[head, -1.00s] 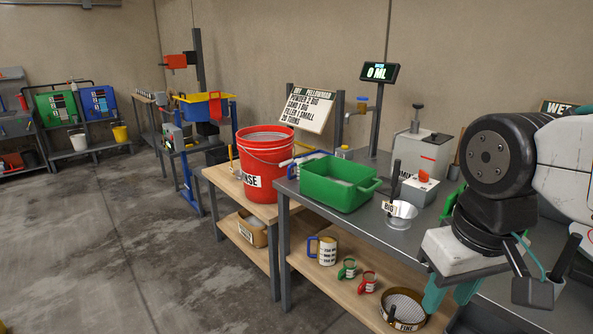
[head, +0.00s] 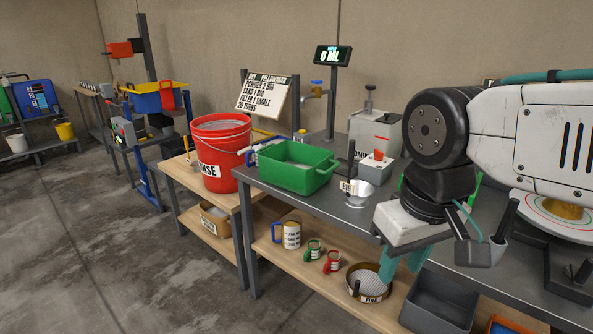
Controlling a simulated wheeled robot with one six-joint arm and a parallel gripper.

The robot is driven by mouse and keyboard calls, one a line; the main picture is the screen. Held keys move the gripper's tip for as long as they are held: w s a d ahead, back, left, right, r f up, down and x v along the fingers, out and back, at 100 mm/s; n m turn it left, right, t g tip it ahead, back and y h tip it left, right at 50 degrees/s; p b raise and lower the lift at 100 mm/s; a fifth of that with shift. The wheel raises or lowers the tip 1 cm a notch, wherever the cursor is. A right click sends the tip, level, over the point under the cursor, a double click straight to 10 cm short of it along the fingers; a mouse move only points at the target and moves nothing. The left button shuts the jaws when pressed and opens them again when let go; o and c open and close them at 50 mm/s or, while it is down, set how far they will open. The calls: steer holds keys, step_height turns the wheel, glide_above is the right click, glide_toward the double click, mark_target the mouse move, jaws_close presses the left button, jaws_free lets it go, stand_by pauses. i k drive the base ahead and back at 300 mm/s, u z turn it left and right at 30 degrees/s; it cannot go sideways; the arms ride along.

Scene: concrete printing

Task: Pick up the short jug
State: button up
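Three handled vessels stand upright on the wooden lower shelf in the head view. One is a larger white jug with a blue handle and dark printed lines (head: 291,235). Beside it are a small green-handled cup (head: 314,250) and a small red-handled cup (head: 332,262). No readable label says which is the short jug. My gripper (head: 403,264) has teal fingers pointing down, with a gap between them. It is empty, in front of the bench's edge and right of the three vessels, apart from them.
The grey bench (head: 308,208) overhangs the shelf (head: 275,256). On it are a green tub (head: 290,178), a metal scoop (head: 358,196) and a grey machine (head: 373,135). A sieve (head: 370,289) and grey bin (head: 440,303) sit right of the vessels. A red bucket (head: 219,165) stands left. The floor in front is clear.

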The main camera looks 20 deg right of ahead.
mark_target(254, 146)
steer(key=u, duration=0.4)
steer(key=i, duration=0.5)
steer(key=u, duration=0.85)
steer(key=i, duration=1.45)
steer(key=z, duration=0.65)
steer(key=i, duration=0.4)
steer(key=z, duration=0.35)
